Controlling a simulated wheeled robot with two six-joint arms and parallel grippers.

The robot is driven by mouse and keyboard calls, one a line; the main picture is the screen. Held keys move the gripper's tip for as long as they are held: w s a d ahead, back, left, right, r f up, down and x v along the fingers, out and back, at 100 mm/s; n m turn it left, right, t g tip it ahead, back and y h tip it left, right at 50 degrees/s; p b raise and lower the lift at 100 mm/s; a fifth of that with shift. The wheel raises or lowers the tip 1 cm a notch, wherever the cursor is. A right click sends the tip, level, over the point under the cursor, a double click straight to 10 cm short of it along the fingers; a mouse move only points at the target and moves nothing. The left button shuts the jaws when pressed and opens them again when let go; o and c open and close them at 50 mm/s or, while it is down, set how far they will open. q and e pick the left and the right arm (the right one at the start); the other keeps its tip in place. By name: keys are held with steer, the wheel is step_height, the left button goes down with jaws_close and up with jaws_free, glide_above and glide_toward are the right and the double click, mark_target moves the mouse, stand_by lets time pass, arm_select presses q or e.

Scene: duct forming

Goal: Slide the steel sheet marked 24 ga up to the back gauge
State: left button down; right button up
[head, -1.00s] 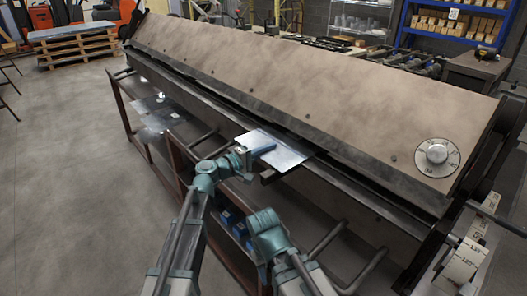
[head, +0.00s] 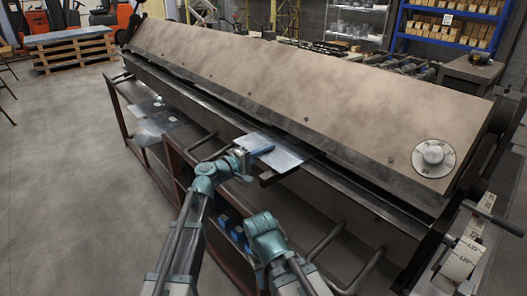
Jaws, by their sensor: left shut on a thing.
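A shiny steel sheet (head: 286,158) lies flat at the front of the long brake machine (head: 300,95), its far edge passing under the clamping beam. No 24 ga mark is readable on it. My left gripper (head: 246,156) is shut at the sheet's near left edge, beside a blue strip on the sheet. My right arm comes in from the bottom, and its wrist (head: 266,232) is below and in front of the sheet; its fingertips do not show. The back gauge is hidden behind the beam.
Other sheets (head: 158,118) lie on the rack at the left under the machine. Blue boxes (head: 233,228) sit on a lower shelf. Rack bars (head: 330,240) stick out at the right of my arms. A dial (head: 433,158) is on the beam's right end.

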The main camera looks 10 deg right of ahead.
mark_target(260, 157)
arm_select(q)
steer(key=shift+w+d+r, duration=0.1)
steer(key=shift+w+d, duration=0.55)
steer(key=shift+w, duration=0.2)
steer(key=c, duration=1)
jaws_free()
steer(key=shift+o, duration=0.2)
steer(key=shift+a, duration=0.1)
arm_select(e)
steer(key=shift+a, duration=0.1)
arm_select(q)
steer(key=shift+s, duration=0.1)
steer(key=shift+s+a+f, duration=0.2)
steer(key=shift+s+f, duration=0.1)
steer(key=shift+s, duration=0.1)
steer(key=shift+s+a+f, duration=0.35)
steer(key=shift+s+a, duration=0.15)
steer(key=shift+a, duration=0.05)
steer(key=v, duration=0.2)
steer(key=shift+s+a+r, duration=0.1)
steer(key=shift+s+a, duration=0.15)
steer(key=shift+v, duration=2.05)
arm_select(e)
steer(key=shift+w+d+f, duration=0.35)
steer(key=shift+d, duration=0.25)
arm_select(q)
steer(key=shift+s, duration=0.15)
